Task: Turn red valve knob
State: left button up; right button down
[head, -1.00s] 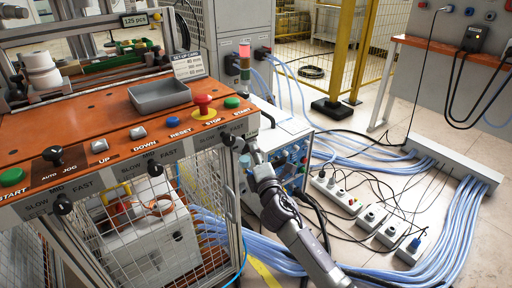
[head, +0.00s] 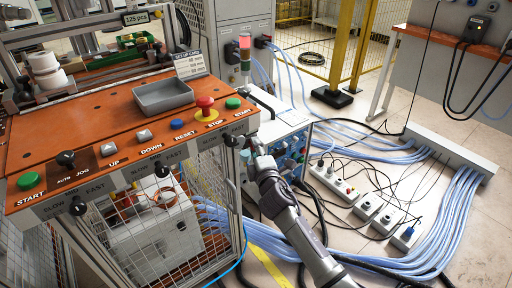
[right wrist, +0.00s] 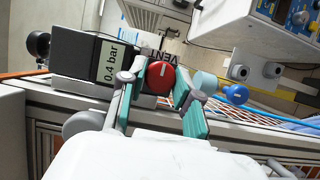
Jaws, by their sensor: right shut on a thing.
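The red valve knob (right wrist: 161,77) shows in the right wrist view, a round red knob with a white pointer line. It sits beside a black gauge (right wrist: 112,62) reading 0.4 bar, with the word VENT next to it. My right gripper (right wrist: 163,88) has its teal-padded fingers on either side of the knob and is shut on it. In the head view my right gripper (head: 254,147) is at the right front corner of the orange console (head: 110,120). The knob is not clearly visible there. My left gripper is not in view.
The console carries a red stop button (head: 205,104), a grey tray (head: 163,97) and several knobs and buttons. A blue valve handle (right wrist: 235,94) is right of my fingers. A white box (head: 285,130) stands behind my right arm. Blue hoses and power strips (head: 368,207) cover the floor.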

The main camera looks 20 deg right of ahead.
dwell(0.3)
jog(key=c, duration=0.8)
grip_release()
jog(key=shift+s, duration=0.1)
jog(key=s, duration=1.2)
jog(key=shift+a, duration=0.2)
jog(key=shift+w, duration=0.1)
